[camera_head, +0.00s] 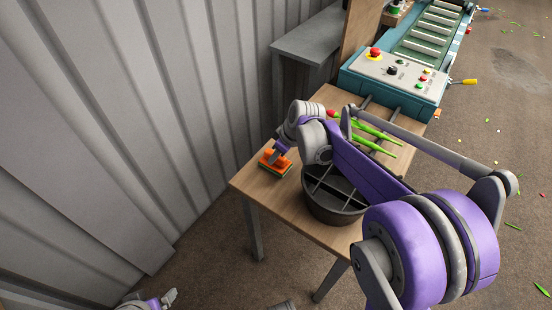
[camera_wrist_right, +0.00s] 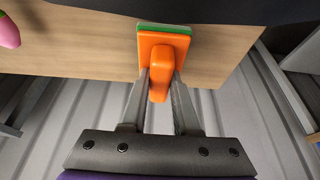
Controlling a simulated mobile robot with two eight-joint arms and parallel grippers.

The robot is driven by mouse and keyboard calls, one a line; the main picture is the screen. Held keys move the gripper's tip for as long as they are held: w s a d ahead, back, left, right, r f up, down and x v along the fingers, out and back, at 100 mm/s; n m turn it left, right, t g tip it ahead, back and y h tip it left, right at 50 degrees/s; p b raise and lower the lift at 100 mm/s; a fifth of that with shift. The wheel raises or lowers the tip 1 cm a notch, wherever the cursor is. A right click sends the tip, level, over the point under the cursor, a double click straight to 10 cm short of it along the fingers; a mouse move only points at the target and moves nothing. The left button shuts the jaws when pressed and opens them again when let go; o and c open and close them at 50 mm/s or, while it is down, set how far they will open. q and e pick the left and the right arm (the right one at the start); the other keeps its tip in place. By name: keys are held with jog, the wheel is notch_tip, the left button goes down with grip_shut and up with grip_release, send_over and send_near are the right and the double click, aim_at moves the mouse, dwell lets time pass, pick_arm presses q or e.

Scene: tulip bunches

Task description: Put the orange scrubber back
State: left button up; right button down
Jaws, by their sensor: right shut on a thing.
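The orange scrubber (camera_head: 270,155) has an orange body with a handle and a green pad underneath. It is at the left part of the wooden table (camera_head: 262,188); I cannot tell whether its pad touches the wood. My right gripper (camera_head: 280,147) reaches down to it from above. In the right wrist view the two fingers (camera_wrist_right: 160,88) are shut on the handle of the scrubber (camera_wrist_right: 158,52), one on each side. My left gripper (camera_head: 170,297) is partly seen at the bottom left edge, away from the table, and its jaws are unclear.
A dark round divided bucket (camera_head: 335,208) stands on the table beside the scrubber, partly behind my right arm. Tulips with green stems (camera_head: 375,133) lie farther back. A teal conveyor machine (camera_head: 400,80) with buttons is at the table's far end. A corrugated wall (camera_head: 180,100) runs along the left.

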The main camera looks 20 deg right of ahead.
jog(key=shift+f, duration=0.75)
jog(key=shift+f, duration=0.1)
jog(key=c, duration=0.7)
grip_release()
jog(key=shift+o, duration=0.2)
jog(key=p+v, duration=0.2)
jog(key=v, duration=1)
jog(key=s+a+f+m+h, duration=0.1)
jog(key=s+a+f+m, duration=0.2)
jog(key=s, duration=0.8)
jog(key=s+a+f+m+t+h, duration=0.1)
jog(key=s+a+f+m, duration=0.2)
jog(key=s, duration=0.8)
notch_tip(320, 180, down, 3)
jog(key=shift+a+r, duration=0.1)
jog(key=shift+a, duration=0.95)
